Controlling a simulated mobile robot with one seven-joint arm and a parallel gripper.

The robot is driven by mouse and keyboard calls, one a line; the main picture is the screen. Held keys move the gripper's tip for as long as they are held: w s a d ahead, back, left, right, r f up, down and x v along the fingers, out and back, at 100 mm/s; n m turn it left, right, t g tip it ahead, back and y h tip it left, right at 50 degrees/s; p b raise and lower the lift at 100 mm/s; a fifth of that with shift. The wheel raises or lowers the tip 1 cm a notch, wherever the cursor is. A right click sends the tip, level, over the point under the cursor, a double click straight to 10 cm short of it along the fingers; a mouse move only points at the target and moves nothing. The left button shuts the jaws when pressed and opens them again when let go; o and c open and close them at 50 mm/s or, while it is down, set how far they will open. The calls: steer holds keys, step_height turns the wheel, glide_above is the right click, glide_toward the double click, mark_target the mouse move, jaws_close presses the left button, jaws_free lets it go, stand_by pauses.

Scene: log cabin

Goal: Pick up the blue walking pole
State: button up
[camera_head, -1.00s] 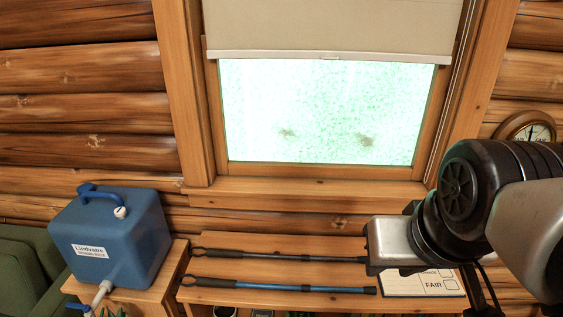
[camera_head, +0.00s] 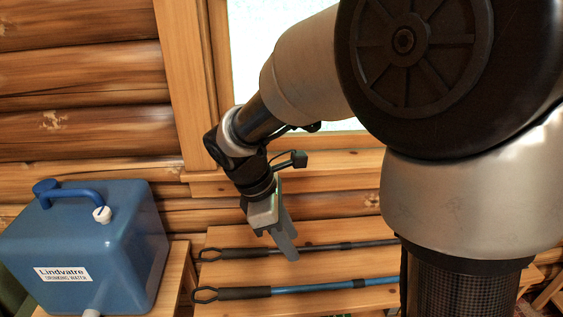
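The blue walking pole (camera_head: 330,285) lies on the wooden shelf top, with its dark grip and wrist loop at the left. Its right end is hidden behind my arm. A dark grey walking pole (camera_head: 300,248) lies behind it, roughly parallel. My gripper (camera_head: 284,248) points down above the shelf, near the grip half of the poles. In the picture its fingertips overlap the grey pole and lie above the blue one. It appears empty; its finger gap is seen edge-on, so I cannot tell how far it is open.
A blue water container (camera_head: 85,245) with a handle and white cap stands on a wooden stand at the left. The window frame (camera_head: 200,90) and log wall rise behind the shelf (camera_head: 225,237). My arm covers much of the right side.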

step_height(320, 180, down, 3)
steer(key=w+a+n, duration=0.1)
steer(key=b, duration=0.3)
glide_toward(311, 286)
steer(key=shift+w+d+f, duration=0.1)
steer(key=shift+f, duration=0.45)
steer(key=shift+w+d+f, duration=0.1)
steer(key=shift+w+f, duration=0.05)
steer(key=shift+f, duration=0.35)
steer(key=shift+b+x, duration=0.8)
steer(key=shift+x, duration=2.4)
steer(key=shift+s+d+r, duration=0.1)
steer(key=shift+s+d, duration=0.05)
jaws_close()
